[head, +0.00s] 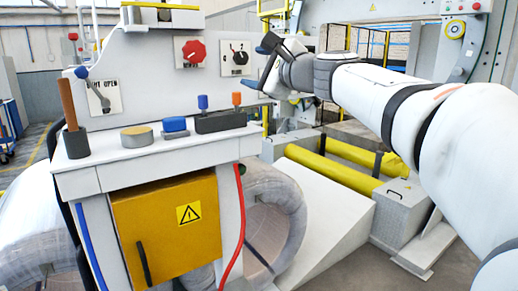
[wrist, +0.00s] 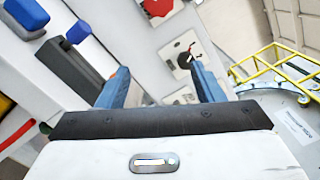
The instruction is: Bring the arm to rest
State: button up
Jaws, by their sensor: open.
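My gripper (head: 260,63) is at the end of my white arm, which reaches in from the right in the head view. It is held in the air in front of the grey control panel (head: 140,55), close to the black rotary switch (head: 236,58). In the wrist view, the two blue fingers of my gripper (wrist: 159,70) stand wide apart with nothing between them. The rotary switch (wrist: 188,58) shows beyond the right finger. From these views I cannot tell how far the fingertips are from the panel.
On the white ledge stand a brown rod (head: 68,103) in a dark holder, a yellow-topped disc (head: 137,136), a blue block (head: 174,124) and a dark base (head: 220,121) with blue and orange pegs. Below are a yellow cabinet (head: 165,235) and a wrapped coil (head: 285,215). Yellow rollers (head: 330,174) lie behind.

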jog(key=s+d+f+n+g+h, duration=0.2)
jog(key=s+f+n, duration=0.15)
jog(key=f, duration=0.45)
jog(key=s+d+f+n+g+h, duration=0.15)
jog(key=s+f, duration=0.25)
jog(key=f, duration=0.4)
jog(key=s+d+f+n+g+h, duration=0.1)
jog(key=s+f+n+g, duration=0.25)
jog(key=f, duration=0.55)
jog(key=s+d+f+n+g+h, duration=0.2)
jog(key=s+d+f+n+h, duration=0.1)
jog(key=s+f, duration=0.5)
jog(key=s+d+f+n+g+h, duration=0.2)
jog(key=s+d+f+n+h, duration=0.1)
jog(key=s+d+f+n, duration=0.2)
jog(key=s+d+f, duration=0.2)
jog(key=s+f, duration=0.1)
jog(key=f, duration=0.1)
jog(key=shift+s+d+f+g, duration=0.2)
jog(key=shift+d+f+g, duration=0.2)
jog(key=shift+h, duration=0.25)
